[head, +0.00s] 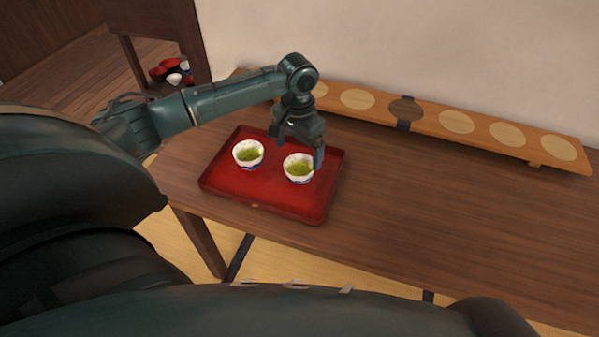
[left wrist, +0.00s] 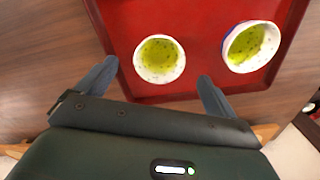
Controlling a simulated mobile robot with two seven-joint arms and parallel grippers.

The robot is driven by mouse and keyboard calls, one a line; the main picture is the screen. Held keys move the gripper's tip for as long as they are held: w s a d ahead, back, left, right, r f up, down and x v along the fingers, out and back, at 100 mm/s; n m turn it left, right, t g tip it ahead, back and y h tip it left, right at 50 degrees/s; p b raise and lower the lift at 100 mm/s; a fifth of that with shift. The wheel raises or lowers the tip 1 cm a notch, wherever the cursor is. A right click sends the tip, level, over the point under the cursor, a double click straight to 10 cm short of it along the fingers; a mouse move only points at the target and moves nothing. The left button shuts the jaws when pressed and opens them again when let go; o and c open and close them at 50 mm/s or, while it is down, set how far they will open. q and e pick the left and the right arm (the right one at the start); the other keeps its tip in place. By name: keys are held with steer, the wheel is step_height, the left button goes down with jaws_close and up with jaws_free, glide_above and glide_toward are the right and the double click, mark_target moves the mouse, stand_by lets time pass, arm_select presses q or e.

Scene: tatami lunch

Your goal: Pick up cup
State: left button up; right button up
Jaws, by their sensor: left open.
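Two white cups with blue marks hold green contents and stand upright on a red tray (head: 232,187). The right cup (head: 299,168) is under my left gripper (head: 299,151); the left cup (head: 248,154) stands apart from it. My left gripper is open, with one finger visible at the right cup's right side. In the left wrist view, the right cup (left wrist: 160,58) lies between and just ahead of the two spread fingers (left wrist: 157,72), with gaps on both sides. The other cup (left wrist: 250,46) is to the right there. My right gripper is not in view.
The tray stands at the left end of a brown wooden table (head: 440,210); the table right of it is clear. A long wooden board (head: 430,110) with round pale inlays runs along the wall. Red and white bowls (head: 174,79) sit on a shelf at back left.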

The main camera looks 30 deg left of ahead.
mark_target(299, 165)
arm_select(q)
step_height(299, 165, down, 2)
steer(key=shift+f, duration=0.1)
steer(key=shift+w+f, duration=0.15)
steer(key=shift+f, duration=1)
steer(key=shift+w+f, duration=0.15)
steer(key=shift+f, duration=0.95)
steer(key=shift+c, duration=0.5)
steer(key=c, duration=1)
steer(key=shift+r, duration=0.1)
